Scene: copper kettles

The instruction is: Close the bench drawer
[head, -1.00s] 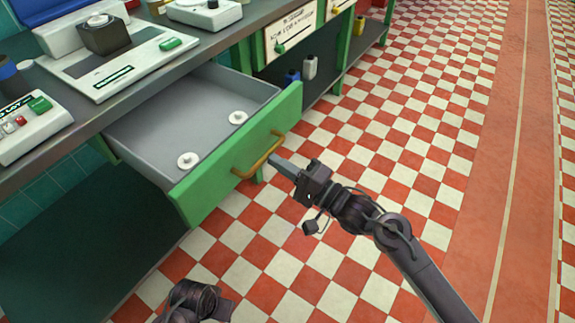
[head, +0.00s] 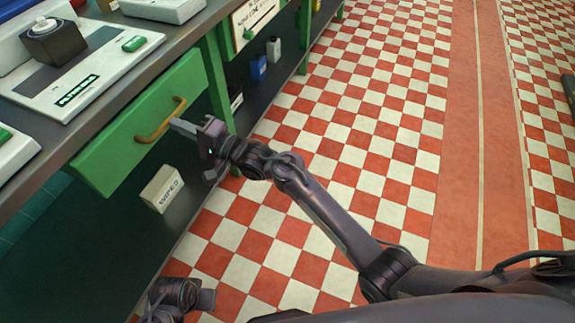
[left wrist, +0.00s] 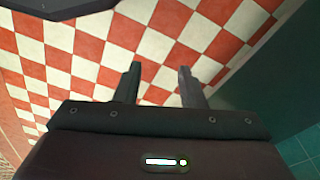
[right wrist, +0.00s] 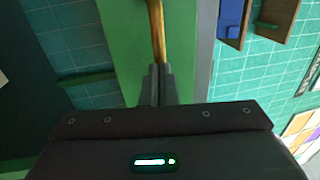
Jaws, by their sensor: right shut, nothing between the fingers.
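The green bench drawer (head: 125,140) is in the head view at the left, its front against the bench under the worktop, and its inside is hidden. Its brass handle (head: 162,119) runs across the front. In the right wrist view the shut fingers (right wrist: 159,72) line up with the brass bar (right wrist: 157,30) over the green front. My left gripper (left wrist: 158,70) is open and empty above the floor in the left wrist view.
The dark bench top (head: 100,110) carries a white scale (head: 80,75). A white box (head: 162,188) stands on the lower shelf below the drawer. A green bench leg (head: 216,85) is just beyond my right gripper. The checkered floor (head: 340,130) is open to the right.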

